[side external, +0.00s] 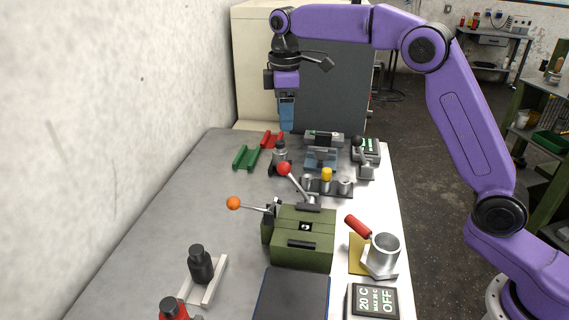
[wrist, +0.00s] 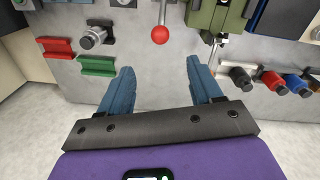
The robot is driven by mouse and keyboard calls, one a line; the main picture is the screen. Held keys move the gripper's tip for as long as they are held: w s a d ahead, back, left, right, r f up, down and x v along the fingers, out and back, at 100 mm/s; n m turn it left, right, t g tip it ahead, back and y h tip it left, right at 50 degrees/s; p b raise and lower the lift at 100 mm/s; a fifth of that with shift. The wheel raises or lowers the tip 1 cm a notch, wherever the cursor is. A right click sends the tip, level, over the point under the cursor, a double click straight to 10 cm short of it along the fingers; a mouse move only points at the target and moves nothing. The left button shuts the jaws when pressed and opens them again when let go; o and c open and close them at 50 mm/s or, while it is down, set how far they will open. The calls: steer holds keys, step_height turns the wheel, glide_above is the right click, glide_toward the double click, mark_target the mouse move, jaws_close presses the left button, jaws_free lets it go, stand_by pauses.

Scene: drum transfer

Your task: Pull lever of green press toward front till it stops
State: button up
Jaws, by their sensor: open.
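The green press (side external: 302,252) stands in the middle of the table in the side view; part of it shows at the top right of the wrist view (wrist: 207,17). A lever with an orange ball (side external: 233,203) sticks out from its left side. In the wrist view a silver rod runs down from the press, and its ball does not show clearly. A lever with a red ball (side external: 284,169) rises behind the press and also shows in the wrist view (wrist: 160,35). My gripper (side external: 287,127) is open and empty, high above the table's back part, apart from both levers (wrist: 160,66).
Green (side external: 246,157) and red (side external: 271,139) channels lie at the back left. A small rack with a yellow knob (side external: 327,174) stands behind the press. The left table surface is largely clear.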

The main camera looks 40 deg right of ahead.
mark_target(284, 162)
steer(key=f, duration=1.4)
steer(key=shift+w+d+f, duration=0.15)
steer(key=shift+w+f, duration=0.15)
steer(key=shift+f, duration=0.1)
steer(key=shift+c, duration=0.3)
